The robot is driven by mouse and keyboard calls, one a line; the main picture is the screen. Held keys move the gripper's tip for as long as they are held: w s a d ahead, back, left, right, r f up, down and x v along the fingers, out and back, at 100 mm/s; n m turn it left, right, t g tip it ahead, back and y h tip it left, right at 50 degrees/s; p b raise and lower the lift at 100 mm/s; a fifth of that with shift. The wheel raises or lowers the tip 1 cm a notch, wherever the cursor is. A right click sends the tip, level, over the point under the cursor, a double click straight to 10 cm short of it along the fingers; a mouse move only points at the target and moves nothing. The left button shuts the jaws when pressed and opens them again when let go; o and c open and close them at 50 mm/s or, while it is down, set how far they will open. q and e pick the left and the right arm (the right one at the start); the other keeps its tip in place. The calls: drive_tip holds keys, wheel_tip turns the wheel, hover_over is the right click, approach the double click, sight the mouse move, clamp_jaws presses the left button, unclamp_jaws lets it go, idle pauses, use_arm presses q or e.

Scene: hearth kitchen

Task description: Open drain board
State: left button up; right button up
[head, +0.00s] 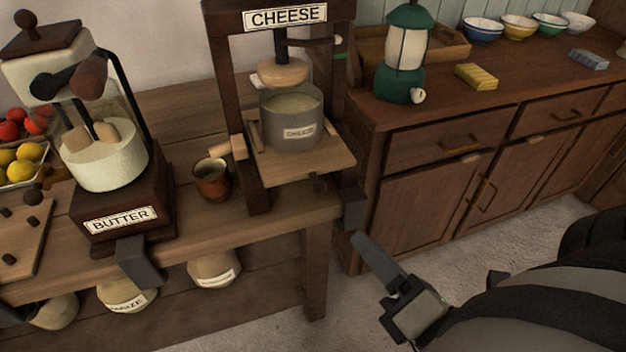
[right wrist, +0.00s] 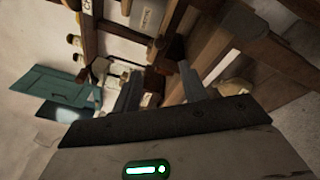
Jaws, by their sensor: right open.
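The cheese press (head: 240,110) stands at the right end of the wooden bench. A light wooden board (head: 334,163), which looks like the drain board, sits low in its frame with a small dark knob at its front. A grey mould labelled CHEESE (head: 290,134) stands on it. My right gripper (head: 362,242) is open and empty, below and right of the board, apart from it. In the right wrist view its two fingers (right wrist: 160,85) are spread, with dark wooden beams beyond them.
The butter churn (head: 105,165) and a brown mug (head: 212,180) stand on the bench left of the press. A cabinet (head: 440,180) with a green lantern (head: 404,60) is at the right. Labelled sacks (head: 213,268) sit below the bench. The floor between bench and cabinet is clear.

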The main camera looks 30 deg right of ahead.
approach(313, 179)
drive_tip(key=w, duration=0.1)
drive_tip(key=w+p, duration=0.1)
drive_tip(key=w, duration=0.2)
drive_tip(key=shift+w+r, duration=0.25)
drive_tip(key=shift+w, duration=0.15)
drive_tip(key=w+p, duration=0.1)
drive_tip(key=w, duration=0.2)
drive_tip(key=shift+w+d+f+p, duration=0.1)
drive_tip(key=shift+w+f+p, duration=0.15)
drive_tip(key=shift+w+p, duration=0.15)
drive_tip(key=shift+w+f, duration=0.15)
drive_tip(key=shift+w, duration=0.6)
use_arm(q)
drive_tip(key=shift+s+a+r+m, duration=0.15)
drive_tip(key=shift+a+r+m, duration=0.15)
drive_tip(key=shift+r, duration=0.2)
use_arm(e)
clamp_jaws()
